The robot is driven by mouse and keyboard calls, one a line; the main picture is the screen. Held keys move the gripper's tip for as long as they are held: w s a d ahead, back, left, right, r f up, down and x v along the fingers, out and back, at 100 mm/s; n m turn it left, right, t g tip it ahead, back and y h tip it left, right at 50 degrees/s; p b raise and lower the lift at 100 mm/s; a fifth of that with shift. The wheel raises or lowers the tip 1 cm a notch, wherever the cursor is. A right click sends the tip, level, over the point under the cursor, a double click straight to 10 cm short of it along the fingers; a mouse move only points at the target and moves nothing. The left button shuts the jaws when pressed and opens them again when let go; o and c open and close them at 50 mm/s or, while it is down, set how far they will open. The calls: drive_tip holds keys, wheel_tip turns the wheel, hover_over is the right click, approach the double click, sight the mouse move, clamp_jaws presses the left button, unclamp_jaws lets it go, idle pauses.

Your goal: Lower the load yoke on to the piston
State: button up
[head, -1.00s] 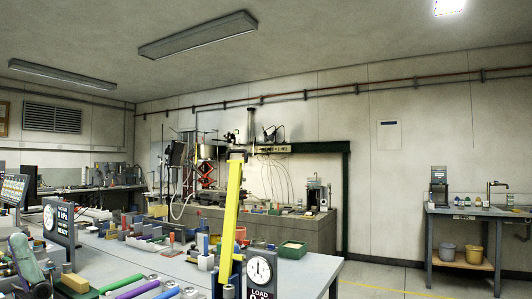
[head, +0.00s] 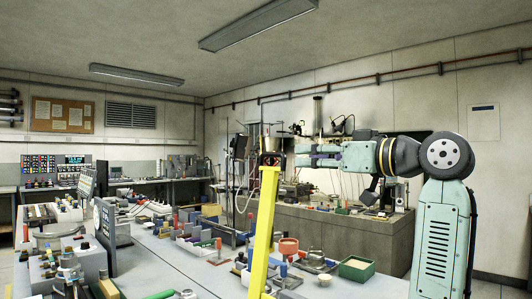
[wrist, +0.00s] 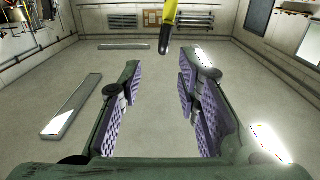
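A tall yellow bar with a dark top end (head: 262,230) stands up from the front bench in the head view, leaning slightly. It looks like a handle or lever; I cannot tell whether it belongs to the load yoke. My gripper (head: 322,155) is just right of its top, pointing left. In the wrist view, my gripper (wrist: 155,95) is open, with purple ridged pads apart and nothing between them. The bar's dark tip (wrist: 164,45) shows beyond the fingers, apart from them. I cannot make out the load yoke or the piston for certain.
The front bench (head: 195,262) is crowded with small blocks, a green tray (head: 356,268), a red pot (head: 288,246) and a dark dial panel (head: 105,232). A grey counter (head: 330,222) with apparatus stands behind. The air above the bench around my gripper is mostly clear.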

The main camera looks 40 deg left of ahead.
sight(275, 155)
drive_tip(key=a+p, duration=0.1)
drive_tip(key=a, duration=0.3)
drive_tip(key=a+p, duration=0.2)
drive_tip(key=a, duration=0.3)
drive_tip(key=shift+w+r, duration=0.15)
drive_tip(key=shift+r, duration=0.05)
drive_tip(key=shift+w+a+f+p, duration=0.15)
drive_tip(key=shift+a+p, duration=0.15)
drive_tip(key=shift+a, duration=0.4)
drive_tip(key=shift+c, duration=0.2)
clamp_jaws()
